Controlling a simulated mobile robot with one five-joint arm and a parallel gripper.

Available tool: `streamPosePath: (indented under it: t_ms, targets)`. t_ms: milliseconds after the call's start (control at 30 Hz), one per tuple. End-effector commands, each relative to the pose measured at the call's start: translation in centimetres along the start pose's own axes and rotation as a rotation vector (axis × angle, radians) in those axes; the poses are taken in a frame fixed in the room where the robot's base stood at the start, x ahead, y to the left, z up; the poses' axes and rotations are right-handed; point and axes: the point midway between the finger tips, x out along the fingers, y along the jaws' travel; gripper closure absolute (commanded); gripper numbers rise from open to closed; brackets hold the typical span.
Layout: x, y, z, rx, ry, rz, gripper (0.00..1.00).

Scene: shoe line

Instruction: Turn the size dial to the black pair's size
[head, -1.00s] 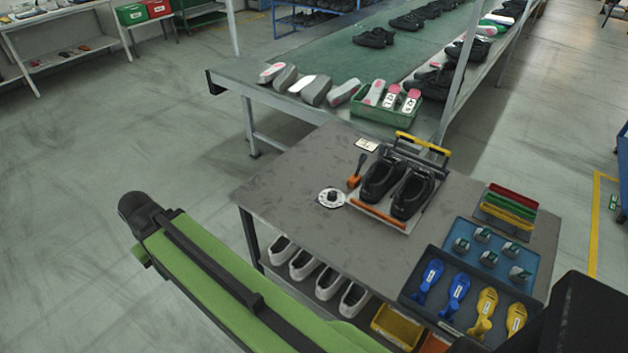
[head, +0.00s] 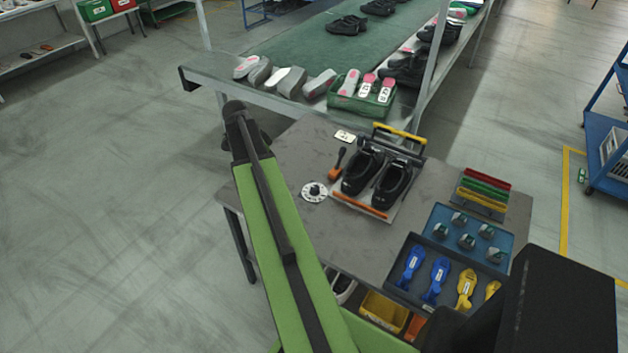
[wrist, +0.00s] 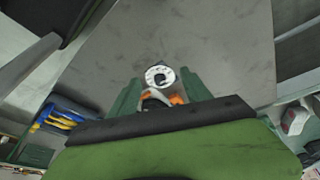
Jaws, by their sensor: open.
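The size dial (head: 314,191), a white disc with a dark knob, lies on the grey table. It also shows in the wrist view (wrist: 159,76); its markings are too small to read. The black pair (head: 376,178) sits side by side in a holder behind and right of the dial. No contact with the dial shows. The fingers are not discernible in the head view.
An orange-based lever (head: 337,168) stands between the dial and the shoes. An orange bar (head: 359,205) fronts the holder. A blue tray (head: 470,238) and a dark tray of blue and yellow tools (head: 437,279) lie to the right. The table (head: 283,165) is bare left of the dial.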

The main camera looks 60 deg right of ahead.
Motion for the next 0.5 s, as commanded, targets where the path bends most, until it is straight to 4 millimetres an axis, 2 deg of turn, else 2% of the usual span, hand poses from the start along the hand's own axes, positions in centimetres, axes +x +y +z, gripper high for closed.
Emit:
streamPosePath:
  t_ms: [33, 100, 167, 367, 500]
  targets:
    - [0.4, 0.0, -3.6, 0.123, 0.017, 0.019, 0.43]
    - [1.1, 0.6, -6.6, 0.247, 0.036, 0.036, 0.43]
    - [1.5, 0.9, -7.9, 0.306, 0.046, 0.043, 0.43]
    - [2.0, 1.1, -8.3, 0.335, 0.051, 0.045, 0.43]
    - [3.3, 1.1, -8.2, 0.334, 0.050, 0.045, 0.43]
